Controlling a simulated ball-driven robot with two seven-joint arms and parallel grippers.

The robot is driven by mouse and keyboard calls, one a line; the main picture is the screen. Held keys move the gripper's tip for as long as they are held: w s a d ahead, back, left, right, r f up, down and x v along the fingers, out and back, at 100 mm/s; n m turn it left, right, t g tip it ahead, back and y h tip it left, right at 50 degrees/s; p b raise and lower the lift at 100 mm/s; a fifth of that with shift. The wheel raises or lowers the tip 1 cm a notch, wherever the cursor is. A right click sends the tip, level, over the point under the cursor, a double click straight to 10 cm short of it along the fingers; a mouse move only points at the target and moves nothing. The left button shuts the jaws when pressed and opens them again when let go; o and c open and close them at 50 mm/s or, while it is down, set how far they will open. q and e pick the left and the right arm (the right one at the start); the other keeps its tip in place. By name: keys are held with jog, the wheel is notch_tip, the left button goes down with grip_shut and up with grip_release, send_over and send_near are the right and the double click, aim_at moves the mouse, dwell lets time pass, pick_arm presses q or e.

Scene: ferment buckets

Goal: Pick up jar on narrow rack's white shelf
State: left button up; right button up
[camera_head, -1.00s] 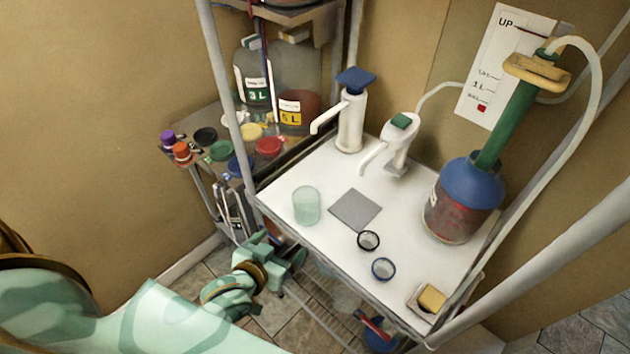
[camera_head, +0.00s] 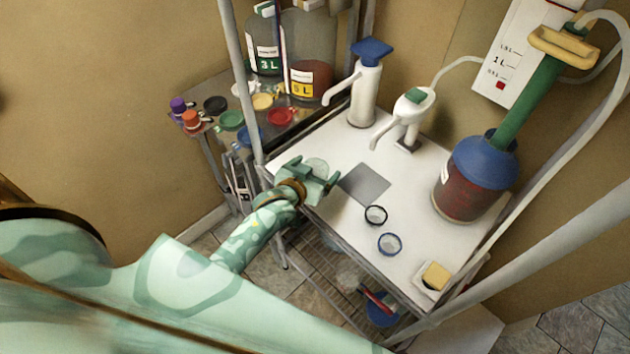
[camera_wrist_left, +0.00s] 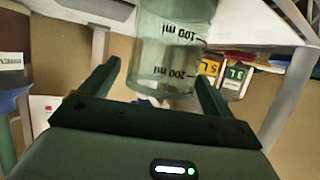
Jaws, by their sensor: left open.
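The jar (camera_head: 315,164) is a clear, pale green glass on the near left part of the white shelf (camera_head: 405,215), partly hidden by my left gripper in the head view. My left gripper (camera_head: 314,174) is at the shelf's near left edge, its jaws open toward the jar. In the left wrist view the jar (camera_wrist_left: 170,45), with 100 ml and 200 ml marks upside down, shows between the two spread fingers (camera_wrist_left: 158,88). I cannot tell whether a finger touches it. My right gripper is not in view.
A grey square mat (camera_head: 364,184) lies right of the jar, with a black ring (camera_head: 376,215) and a blue ring (camera_head: 390,244) nearby. Two white pump dispensers stand behind. A blue-topped vessel (camera_head: 476,180) is at right. A rack post (camera_head: 240,85) rises close left of my gripper.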

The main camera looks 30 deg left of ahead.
pick_arm(q)
jog(key=shift+x, duration=1.1)
jog(key=shift+s, duration=0.1)
jog(key=shift+c, duration=1.2)
jog(key=c, duration=0.9)
jog(key=shift+r, duration=0.1)
jog(key=shift+c, duration=0.2)
